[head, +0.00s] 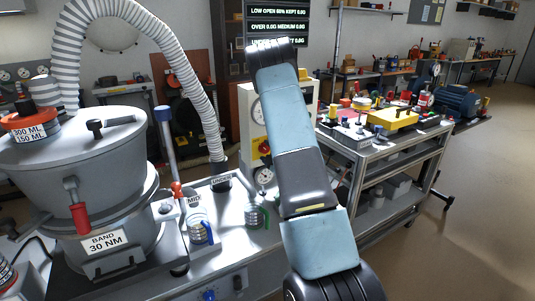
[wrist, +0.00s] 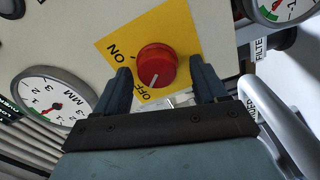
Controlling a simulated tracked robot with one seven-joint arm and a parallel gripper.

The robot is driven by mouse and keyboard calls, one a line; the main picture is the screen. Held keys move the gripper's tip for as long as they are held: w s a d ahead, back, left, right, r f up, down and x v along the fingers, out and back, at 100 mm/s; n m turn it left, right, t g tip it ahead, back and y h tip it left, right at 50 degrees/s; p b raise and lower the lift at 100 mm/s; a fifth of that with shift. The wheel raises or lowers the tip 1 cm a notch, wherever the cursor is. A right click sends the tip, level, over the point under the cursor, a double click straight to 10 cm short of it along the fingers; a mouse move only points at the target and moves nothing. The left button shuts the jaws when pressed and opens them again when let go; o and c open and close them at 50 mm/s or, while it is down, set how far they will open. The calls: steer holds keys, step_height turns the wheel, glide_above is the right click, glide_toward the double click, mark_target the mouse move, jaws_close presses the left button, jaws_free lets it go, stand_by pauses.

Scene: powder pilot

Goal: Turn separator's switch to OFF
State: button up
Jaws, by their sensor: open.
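The separator's switch is a red round knob (wrist: 157,63) on a yellow plate (wrist: 178,22) in the wrist view. ON is printed at the plate's left and OFF below the knob. A white mark low on the knob's face points down toward OFF. My gripper (wrist: 161,72) is open, with one dark finger on each side of the knob; I cannot tell whether they touch it. In the head view the separator's cream panel (head: 248,104) is partly behind my arm, and my gripper is hidden there.
A dial gauge (wrist: 52,98) is left of the plate, and another (wrist: 278,8) is at the upper right. A pale curved pipe (wrist: 275,115) runs close on the right. In the head view, a grey hopper (head: 80,150) and jars stand left of my arm; open floor (head: 460,220) lies right.

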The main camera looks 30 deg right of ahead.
steer(key=s, duration=1.3)
steer(key=shift+s+d, duration=0.25)
steer(key=shift+s, duration=0.15)
steer(key=w+a+r+m+g+h, duration=0.25)
steer(key=r+m, duration=0.25)
steer(key=r, duration=0.6)
steer(key=s+a+r+m+g, duration=0.45)
steer(key=a+r, duration=0.25)
steer(key=r, duration=0.2)
steer(key=s+a+r+m+g, duration=0.1)
steer(key=s+a+r+m, duration=0.1)
steer(key=s+a, duration=0.3)
steer(key=s+a+r+m+g+y, duration=0.1)
steer(key=s+a, duration=0.4)
steer(key=s, duration=0.9)
steer(key=s+a+r+m+g+y, duration=0.1)
steer(key=s+a+r+m+g, duration=0.2)
steer(key=s, duration=0.7)
step_height(320, 180, up, 2)
steer(key=shift+a+r, duration=0.15)
steer(key=shift+a, duration=0.85)
